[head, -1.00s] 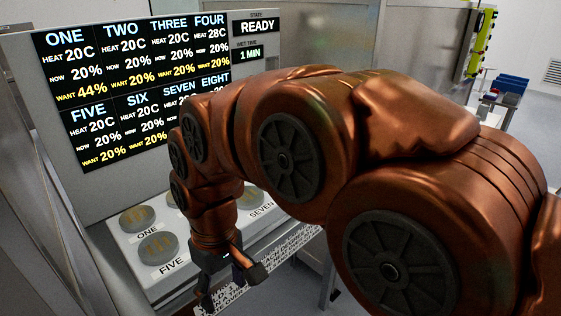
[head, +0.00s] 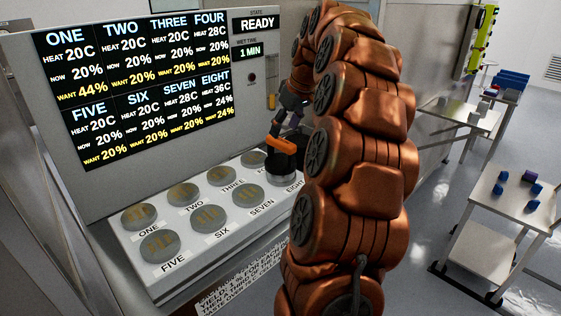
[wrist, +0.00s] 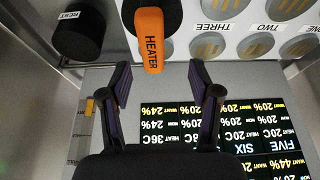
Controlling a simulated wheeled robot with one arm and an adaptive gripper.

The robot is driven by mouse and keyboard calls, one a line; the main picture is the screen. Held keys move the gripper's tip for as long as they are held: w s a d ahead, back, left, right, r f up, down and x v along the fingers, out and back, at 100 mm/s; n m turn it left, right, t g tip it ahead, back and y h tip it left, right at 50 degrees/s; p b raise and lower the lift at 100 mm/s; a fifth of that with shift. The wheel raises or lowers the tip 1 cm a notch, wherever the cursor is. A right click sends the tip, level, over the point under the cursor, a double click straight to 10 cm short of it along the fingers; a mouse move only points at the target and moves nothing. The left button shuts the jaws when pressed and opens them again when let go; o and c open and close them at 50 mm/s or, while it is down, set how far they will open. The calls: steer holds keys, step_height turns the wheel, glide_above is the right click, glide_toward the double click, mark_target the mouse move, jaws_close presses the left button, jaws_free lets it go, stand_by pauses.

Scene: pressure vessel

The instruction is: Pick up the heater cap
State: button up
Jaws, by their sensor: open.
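The heater cap is a round black knob (wrist: 166,14) with an orange handle (wrist: 150,42) marked HEATER. In the head view its orange handle (head: 281,145) shows at the right end of the button panel, partly behind my arm. My gripper (wrist: 160,70) is open and empty. In the wrist view its two fingers are on either side of the handle's near end, with gaps on both sides. In the head view the gripper (head: 283,122) is just above and behind the cap. I cannot tell the exact height gap.
The sloped panel (head: 128,240) carries several round labelled buttons. A screen (head: 145,90) stands behind it. Another black knob (wrist: 78,33) is at the left in the wrist view. At the right are a small table (head: 500,205) with blue pieces and another table (head: 455,112).

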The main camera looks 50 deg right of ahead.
mark_target(282, 140)
steer(key=shift+d, duration=0.55)
steer(key=shift+d+f, duration=0.1)
steer(key=shift+f, duration=0.05)
steer(key=shift+p+x, duration=1.55)
steer(key=shift+x, duration=2.15)
jaws_close()
